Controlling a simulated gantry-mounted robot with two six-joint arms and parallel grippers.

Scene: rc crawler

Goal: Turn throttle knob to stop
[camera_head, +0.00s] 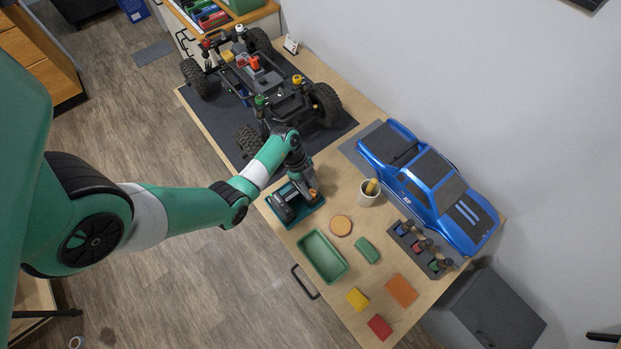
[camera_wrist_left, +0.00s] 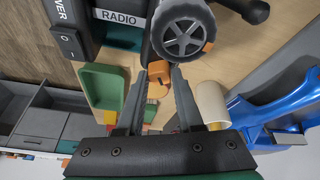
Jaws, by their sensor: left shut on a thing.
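The dark radio controller (camera_head: 284,208) sits in a teal tray (camera_head: 277,222) on the bench. In the left wrist view it shows a RADIO label (camera_wrist_left: 122,44), a power switch (camera_wrist_left: 70,42) and a grey-hubbed wheel (camera_wrist_left: 182,36). An orange throttle knob (camera_wrist_left: 159,70) is between my left gripper's fingertips (camera_wrist_left: 158,73), beside the wheel. My left gripper (camera_head: 308,184) is shut on this knob, at the right side of the controller. The wrist hides part of the controller in the head view. My right gripper is not in view.
A crawler chassis (camera_head: 265,85) stands on a dark mat behind. A white cup (camera_head: 368,193) and blue car body (camera_head: 430,185) are to the right. A green tray (camera_head: 323,256), round orange-brown piece (camera_head: 341,225) and several coloured blocks lie in front.

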